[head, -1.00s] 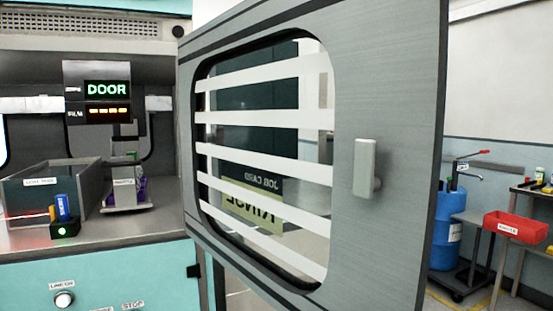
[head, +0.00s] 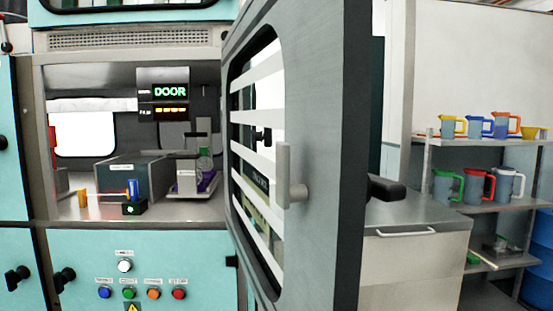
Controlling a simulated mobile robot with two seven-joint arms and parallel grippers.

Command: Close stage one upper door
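The upper door (head: 340,150) is a grey metal panel with a slatted window, hinged at its left edge and standing wide open toward me. Its pale upright handle (head: 284,175) is on the face toward me, near the free edge. Behind it the stage compartment (head: 100,85) is open, with a lit display (head: 171,91) reading DOOR inside. Neither of my grippers is in view.
Inside the compartment are a grey bin (head: 125,172), a small black box with a green light (head: 133,208) and a scale-like stand (head: 190,180). Coloured buttons (head: 129,293) sit on the teal panel below. A counter (head: 415,215) and jug shelves (head: 480,140) stand right.

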